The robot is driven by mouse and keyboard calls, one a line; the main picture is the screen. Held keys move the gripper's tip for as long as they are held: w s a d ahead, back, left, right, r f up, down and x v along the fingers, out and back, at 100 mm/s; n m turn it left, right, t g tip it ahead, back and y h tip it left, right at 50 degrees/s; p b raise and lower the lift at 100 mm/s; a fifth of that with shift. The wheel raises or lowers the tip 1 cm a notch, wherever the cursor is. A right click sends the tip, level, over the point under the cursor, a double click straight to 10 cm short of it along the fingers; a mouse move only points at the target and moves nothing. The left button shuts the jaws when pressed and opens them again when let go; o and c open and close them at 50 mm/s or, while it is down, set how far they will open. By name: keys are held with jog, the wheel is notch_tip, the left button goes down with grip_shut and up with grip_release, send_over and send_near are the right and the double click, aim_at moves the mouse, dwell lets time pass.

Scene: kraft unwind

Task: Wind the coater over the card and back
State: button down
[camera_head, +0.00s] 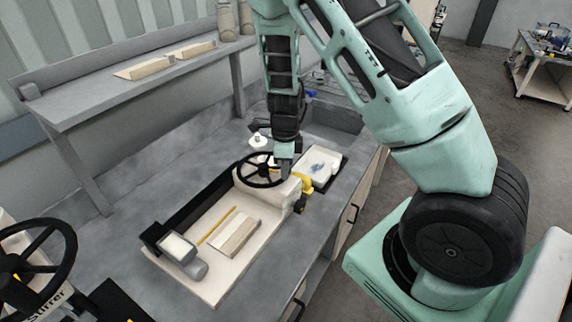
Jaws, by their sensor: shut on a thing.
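The coater stands on the grey bench, with a pale bed (213,283) and a black rail along its left side. A black handwheel (246,162) sits on a cream block (284,193) at the bed's far end. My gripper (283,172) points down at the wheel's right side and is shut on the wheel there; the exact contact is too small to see. A pale card with a brown strip (234,237) lies on the bed, beside a thin yellow rod (222,225). A grey cylinder and a pale-topped box (178,248) are at the near end.
A yellow part (304,183) and a white tray (321,166) are right of the block. Another handwheel marked "Stirrer" (20,268) stands at near left. A raised grey shelf (110,88) runs behind. The bench's right edge is close to the coater.

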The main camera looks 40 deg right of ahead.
jog(key=c, duration=1.3)
grip_release()
notch_tip(320, 180, up, 18)
jog(key=shift+f+b, duration=0.25)
jog(key=shift+b, duration=0.25)
